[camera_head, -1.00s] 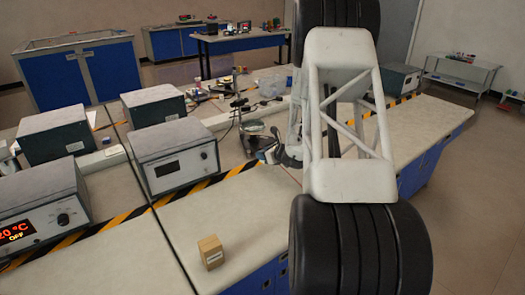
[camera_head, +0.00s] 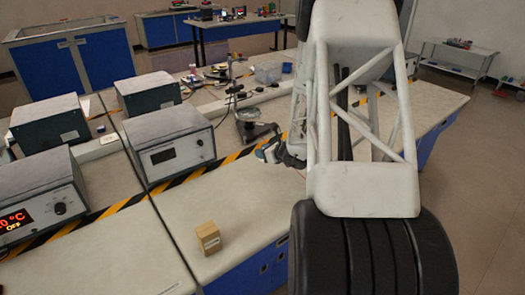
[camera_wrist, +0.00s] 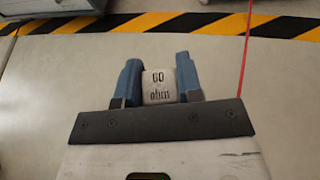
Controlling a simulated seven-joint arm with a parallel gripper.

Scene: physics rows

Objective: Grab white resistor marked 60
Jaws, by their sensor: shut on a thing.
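The white resistor (camera_wrist: 160,86), marked "60 ohm", sits between the two blue fingers of my gripper (camera_wrist: 160,82) in the wrist view. Both fingers press against its sides, so my gripper is shut on it. In the head view my gripper (camera_head: 266,152) shows at the end of my arm, over the bench near the striped tape.
A small cardboard box (camera_head: 208,238) stands on the front bench (camera_head: 240,200). Grey instrument boxes (camera_head: 175,150) stand at the left. Yellow-black tape (camera_wrist: 200,22) crosses the bench, and a thin red line (camera_wrist: 245,50) shows right of my gripper. A stand (camera_head: 248,122) stands behind my gripper.

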